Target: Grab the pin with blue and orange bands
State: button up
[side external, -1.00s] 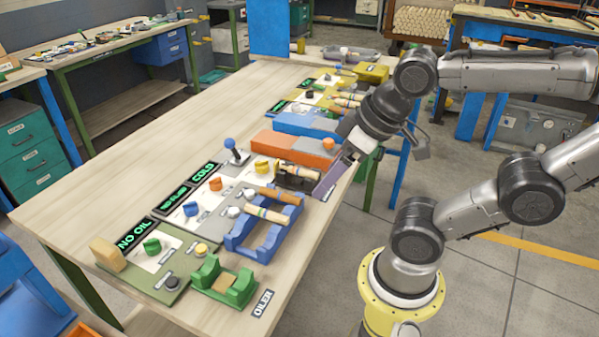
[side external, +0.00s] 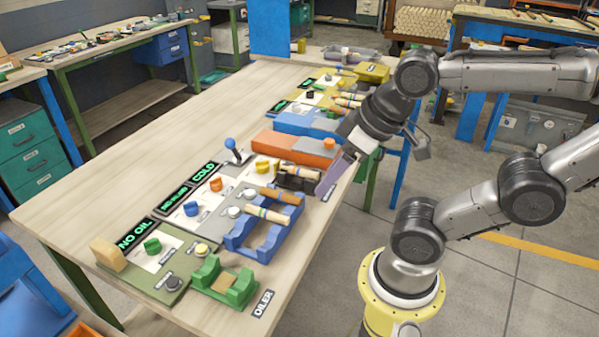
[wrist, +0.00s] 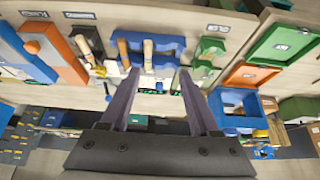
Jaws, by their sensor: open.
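A pale banded pin (side external: 267,214) lies across the blue cradle (side external: 238,238), beside a plain brown pin (side external: 281,195). Another pale banded pin (side external: 302,171) lies at the dark holder (side external: 292,182), close to my gripper. The bands are too small for me to tell which pin is blue and orange. My gripper (side external: 329,181) has purple fingers and is open, to the right of the dark holder. In the wrist view my gripper (wrist: 160,82) shows its fingers apart with nothing held; the pale pin (wrist: 148,53) and brown pin (wrist: 124,53) lie beyond in the blue cradle.
A green cradle (side external: 240,291) labelled OILER stands near the front edge. Panels with knobs and displays reading NO OIL (side external: 135,235) and COLD (side external: 203,172) line the cradles. An orange and grey block (side external: 293,149) lies behind my gripper. The table's left side is bare.

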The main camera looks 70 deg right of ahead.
jog(key=w+d+r+n+g, duration=0.1)
jog(key=w+d+r+n, duration=0.2)
jog(key=w+r, duration=0.35)
jog(key=m+g, duration=0.3)
jog(key=g, duration=0.2)
send_over(297, 168)
jog(key=f, duration=1.7)
jog(key=shift+d+f, duration=0.2)
jog(key=shift+d, duration=0.1)
jog(key=shift+a+f, duration=0.15)
jog(key=shift+f, duration=1.35)
jog(key=shift+a+f, duration=0.1)
jog(key=shift+f, duration=1.35)
